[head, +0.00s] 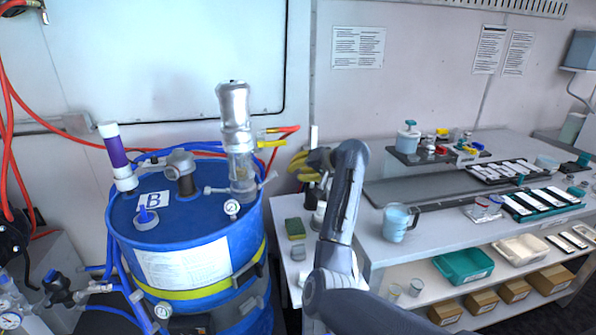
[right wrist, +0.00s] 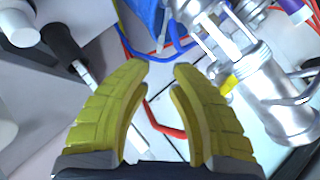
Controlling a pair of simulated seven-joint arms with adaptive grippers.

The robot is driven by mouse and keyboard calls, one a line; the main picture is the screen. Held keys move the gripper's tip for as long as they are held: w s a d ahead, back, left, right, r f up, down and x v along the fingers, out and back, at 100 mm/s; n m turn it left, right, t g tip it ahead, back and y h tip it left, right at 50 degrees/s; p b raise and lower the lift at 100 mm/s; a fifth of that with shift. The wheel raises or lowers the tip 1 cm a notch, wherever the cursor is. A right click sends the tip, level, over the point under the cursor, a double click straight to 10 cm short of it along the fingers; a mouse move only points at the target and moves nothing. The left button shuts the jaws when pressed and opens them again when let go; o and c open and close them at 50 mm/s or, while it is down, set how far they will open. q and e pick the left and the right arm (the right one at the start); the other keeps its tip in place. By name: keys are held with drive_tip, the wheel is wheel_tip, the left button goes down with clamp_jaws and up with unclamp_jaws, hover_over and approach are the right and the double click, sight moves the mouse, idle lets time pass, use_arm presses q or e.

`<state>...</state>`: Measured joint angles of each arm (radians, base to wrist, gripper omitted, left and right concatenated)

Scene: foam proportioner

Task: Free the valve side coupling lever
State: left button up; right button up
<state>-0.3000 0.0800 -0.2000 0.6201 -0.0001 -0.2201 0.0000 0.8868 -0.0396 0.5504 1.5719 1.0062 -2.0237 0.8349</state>
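The silver pump (head: 238,150) stands upright on the blue drum (head: 185,225). A yellow lever-like piece (head: 276,130) sticks out to the right of the pump beside a red hose; I cannot tell for sure that it is the valve side coupling lever. My right gripper (head: 295,168) is right of the pump, apart from it, with yellow fingers pointing left. In the right wrist view the fingers (right wrist: 160,75) are open with nothing between them. The pump's metal body (right wrist: 275,100) is at the right there, with a small yellow piece (right wrist: 229,84) partly hidden behind a finger. My left gripper is not in view.
A side stand with a green sponge (head: 295,228) is below my right gripper. A bench (head: 420,190) with a measuring jug (head: 397,222) and trays stands to the right. Red hoses (head: 35,130) hang at the left. A purple-banded tube (head: 116,155) stands on the drum.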

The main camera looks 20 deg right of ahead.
drive_tip(key=shift+w+a+f, duration=0.1)
drive_tip(key=shift+f, duration=0.2)
drive_tip(key=c, duration=0.3)
drive_tip(key=a+f+n, duration=0.1)
drive_tip(key=f, duration=0.1)
drive_tip(key=w+a+f+n+t+h, duration=0.1)
drive_tip(key=f, duration=0.1)
drive_tip(key=f+n, duration=0.1)
drive_tip(key=f, duration=0.1)
drive_tip(key=shift+w+a+f+h, duration=0.15)
drive_tip(key=shift+w+a+h, duration=0.25)
clamp_jaws()
wheel_tip(320, 180, up, 4)
drive_tip(key=r+n+t+h, duration=0.1)
drive_tip(key=n+t+h, duration=0.1)
drive_tip(key=n+t, duration=0.8)
hover_over(267, 181)
drive_tip(key=s, duration=0.1)
drive_tip(key=n+g, duration=0.1)
drive_tip(key=shift+s+d+f, duration=0.1)
drive_tip(key=shift+d+f, duration=0.15)
drive_tip(key=shift+f, duration=0.25)
drive_tip(key=shift+s+d+f, duration=0.1)
drive_tip(key=shift+d+f, duration=0.15)
drive_tip(key=shift+f, duration=0.25)
